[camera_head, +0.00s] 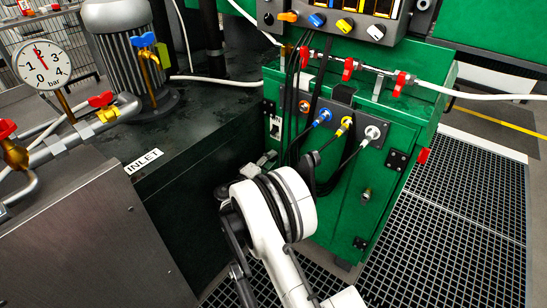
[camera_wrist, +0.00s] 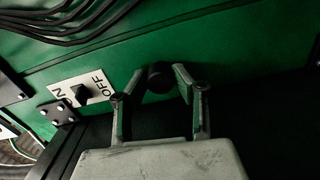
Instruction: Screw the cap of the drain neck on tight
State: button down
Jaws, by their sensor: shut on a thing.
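The dark round cap (camera_wrist: 158,79) sits between my gripper's fingertips at the green wall in the wrist view. My gripper (camera_wrist: 159,71) is shut on the cap, with one finger on each side of it. The drain neck is hidden behind the cap, so I cannot tell how far the cap is screwed on. In the head view my white arm reaches down beside the green cabinet (camera_head: 338,215). It hides the cap, and I cannot make out the fingertips there.
An ON/OFF switch plate (camera_wrist: 82,92) is left of my gripper, with black cables (camera_wrist: 70,25) above. In the head view, plugged cables (camera_head: 345,125) hang near my arm. A steel box (camera_head: 95,245) stands at left. Floor grating (camera_head: 450,240) lies at right.

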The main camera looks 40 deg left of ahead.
jog(key=shift+w+n, duration=0.15)
jog(key=shift+n, duration=0.15)
jog(key=c, duration=1.3)
grip_release()
jog(key=shift+d, duration=0.15)
jog(key=s, duration=1.2)
jog(key=shift+a, duration=0.25)
jog(key=shift+r, duration=0.1)
